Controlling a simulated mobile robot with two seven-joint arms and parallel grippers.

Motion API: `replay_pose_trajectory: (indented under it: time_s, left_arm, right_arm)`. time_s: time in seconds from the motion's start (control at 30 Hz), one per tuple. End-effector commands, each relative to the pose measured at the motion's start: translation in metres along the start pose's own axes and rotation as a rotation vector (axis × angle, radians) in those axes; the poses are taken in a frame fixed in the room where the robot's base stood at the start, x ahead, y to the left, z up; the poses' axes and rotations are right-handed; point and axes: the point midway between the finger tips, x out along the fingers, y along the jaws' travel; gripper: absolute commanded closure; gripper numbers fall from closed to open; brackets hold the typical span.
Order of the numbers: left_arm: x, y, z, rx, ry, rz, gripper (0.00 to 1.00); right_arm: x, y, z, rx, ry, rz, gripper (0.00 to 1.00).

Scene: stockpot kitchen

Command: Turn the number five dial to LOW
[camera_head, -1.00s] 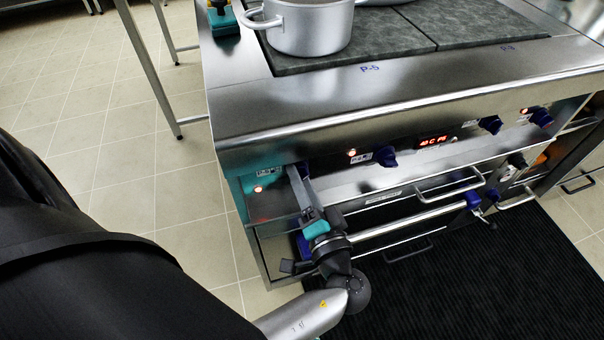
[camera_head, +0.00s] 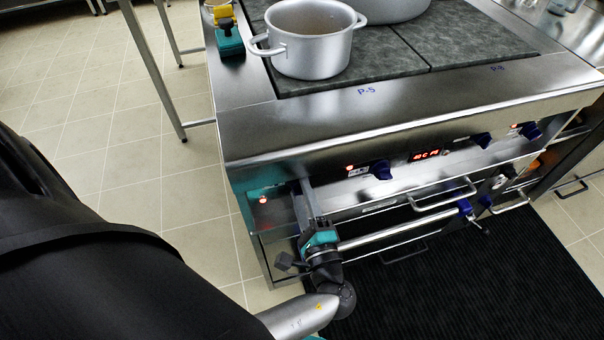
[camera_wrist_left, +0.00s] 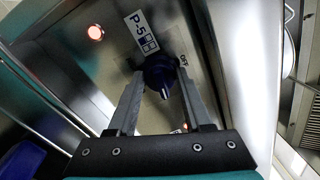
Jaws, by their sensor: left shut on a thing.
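The number five dial (camera_wrist_left: 158,70) is a dark blue knob beside a white P-5 label (camera_wrist_left: 141,32) in the left wrist view. A small light glows near it. My left gripper (camera_head: 302,188) reaches up to the left end of the stove's front panel. In the left wrist view its two grey fingers (camera_wrist_left: 157,82) close around the dial, one on each side. In the head view the gripper hides the dial. I cannot read the dial's setting or see a LOW mark. My right gripper is not in view.
A silver pot (camera_head: 312,45) stands on the dark hob (camera_head: 400,65) above a P-5 mark. More blue dials (camera_head: 381,170) and a red display (camera_head: 425,155) line the panel to the right. Drawer handles (camera_head: 441,196) stick out below. Tiled floor lies open at left.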

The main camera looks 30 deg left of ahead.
Motion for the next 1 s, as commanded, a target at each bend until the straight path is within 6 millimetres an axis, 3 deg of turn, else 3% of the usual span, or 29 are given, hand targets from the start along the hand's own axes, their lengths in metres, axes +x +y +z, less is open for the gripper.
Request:
replay_pose_trajectory:
  time_s: [0.4, 0.9, 0.93, 1.0]
  left_arm:
    - [0.002, -0.003, 0.000, 0.164, 0.010, -0.009, 1.00]
    - [0.002, -0.003, 0.000, 0.181, 0.012, -0.008, 1.00]
    - [0.002, -0.003, 0.000, 0.181, 0.012, -0.008, 0.49]
    - [0.002, -0.003, 0.000, 0.181, 0.012, -0.008, 0.41]
  right_arm:
    - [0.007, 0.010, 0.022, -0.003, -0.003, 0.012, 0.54]
    - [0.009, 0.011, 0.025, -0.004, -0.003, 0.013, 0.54]
    - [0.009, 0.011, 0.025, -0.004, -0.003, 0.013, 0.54]
    - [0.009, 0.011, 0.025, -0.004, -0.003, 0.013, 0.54]
